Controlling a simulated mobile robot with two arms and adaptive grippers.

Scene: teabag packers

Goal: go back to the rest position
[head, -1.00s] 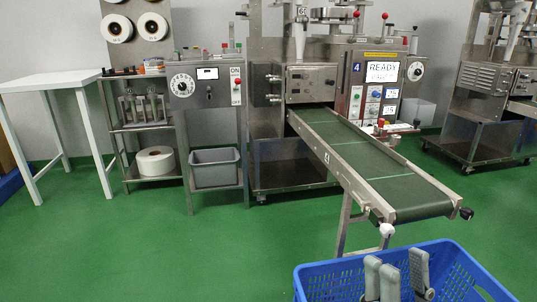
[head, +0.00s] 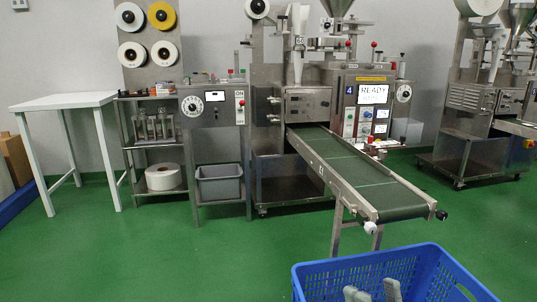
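My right gripper (head: 373,294) shows only by its grey fingertips at the bottom edge of the head view. The tips stand apart with a gap between them, and I see nothing held there. They appear in front of or over the blue basket (head: 448,275); I cannot tell their height against its rim. The rest of this gripper and its arm are below the picture. My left gripper is not in view.
A packing machine (head: 372,100) with a READY screen stands behind a green conveyor (head: 365,178) sloping toward the basket. A white table (head: 65,101) and a shelf with a white roll (head: 163,177) are left. A grey bin (head: 219,187) sits between. Green floor (head: 150,255) is clear at front left.

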